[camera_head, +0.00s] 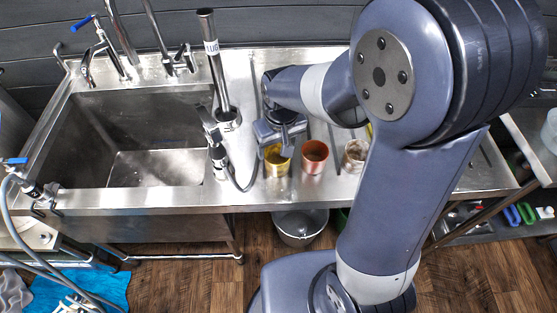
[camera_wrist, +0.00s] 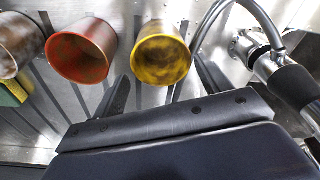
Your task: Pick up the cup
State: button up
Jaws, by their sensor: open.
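Three cups stand in a row on the steel counter. The yellow cup (camera_head: 277,163) is nearest the sink, the orange-red cup (camera_head: 315,152) is in the middle, and a brown and whitish cup (camera_head: 355,152) is at the right. In the wrist view the order is reversed: yellow cup (camera_wrist: 163,58), orange-red cup (camera_wrist: 82,52), brown cup (camera_wrist: 20,42). My gripper (camera_head: 281,137) is at the yellow cup and partly hides it. In the wrist view my gripper (camera_wrist: 161,75) is open, with the yellow cup showing between its fingertips. I cannot tell whether they touch it.
A sprayer with a black handle and hose (camera_head: 219,158) stands close left of the yellow cup; it also shows in the wrist view (camera_wrist: 295,85). A steel sink (camera_head: 140,135) lies further left. A bucket (camera_head: 300,228) is on the floor below the counter edge.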

aim_at(277, 157)
jog(key=shift+a+f, duration=0.15)
jog(key=shift+f, duration=2.45)
jog(key=shift+c, duration=0.2)
jog(key=c, duration=0.7)
